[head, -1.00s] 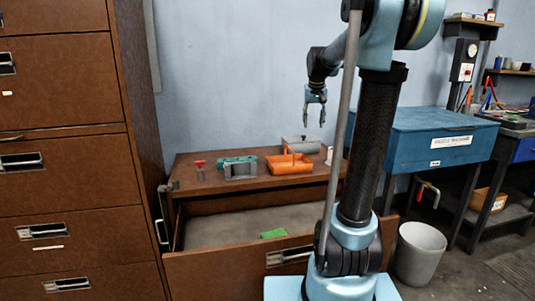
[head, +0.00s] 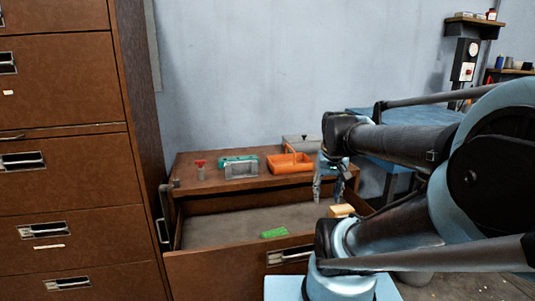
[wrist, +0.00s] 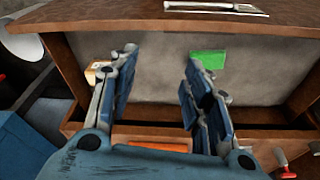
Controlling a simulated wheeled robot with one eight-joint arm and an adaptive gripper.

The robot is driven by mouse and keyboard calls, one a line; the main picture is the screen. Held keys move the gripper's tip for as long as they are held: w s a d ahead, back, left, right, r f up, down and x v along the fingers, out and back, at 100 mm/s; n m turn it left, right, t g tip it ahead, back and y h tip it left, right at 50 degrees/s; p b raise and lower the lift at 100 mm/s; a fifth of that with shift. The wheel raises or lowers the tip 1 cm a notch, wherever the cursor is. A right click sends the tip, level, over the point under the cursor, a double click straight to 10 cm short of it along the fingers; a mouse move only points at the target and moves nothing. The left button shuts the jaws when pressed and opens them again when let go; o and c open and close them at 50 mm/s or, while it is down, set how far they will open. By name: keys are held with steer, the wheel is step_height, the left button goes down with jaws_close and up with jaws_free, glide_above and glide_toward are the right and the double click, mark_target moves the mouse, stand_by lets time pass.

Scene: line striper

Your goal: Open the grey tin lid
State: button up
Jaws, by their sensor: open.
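A grey tin (head: 302,142) with its lid sits at the back of the brown cabinet top (head: 222,183), partly hidden behind an orange carrier; it looks closed, but its lid seam is too small to make out. My gripper (head: 328,198) is open and empty, pointing down at the right end of the open drawer, in front of and right of the tin. In the wrist view my gripper (wrist: 158,65) has its fingers spread above the drawer. The tin is not visible in that view.
The orange carrier (head: 288,163), a grey-and-green item (head: 240,169) and a red-topped item (head: 200,172) stand on the cabinet top. The pulled-out drawer (head: 222,231) holds a green piece (head: 274,232) and a wooden block (head: 342,211). A tall brown cabinet (head: 62,100) stands left.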

steer(key=s+f, duration=0.6)
steer(key=w+r, duration=1.2)
steer(key=w, duration=0.2)
steer(key=w+r, duration=0.4)
steer(key=w, duration=0.7)
steer(key=w+r+m+t, duration=0.1)
steer(key=w+r, duration=0.3)
steer(key=w, duration=0.7)
steer(key=w+r, duration=0.4)
steer(key=w, duration=2.2)
steer(key=shift+m+t, duration=0.4)
steer(key=x, duration=1.2)
steer(key=d+x, duration=0.1)
steer(key=x, duration=0.4)
steer(key=shift+w+f, duration=0.1)
steer(key=shift+f, duration=0.25)
steer(key=shift+c, duration=0.6)
jaws_close()
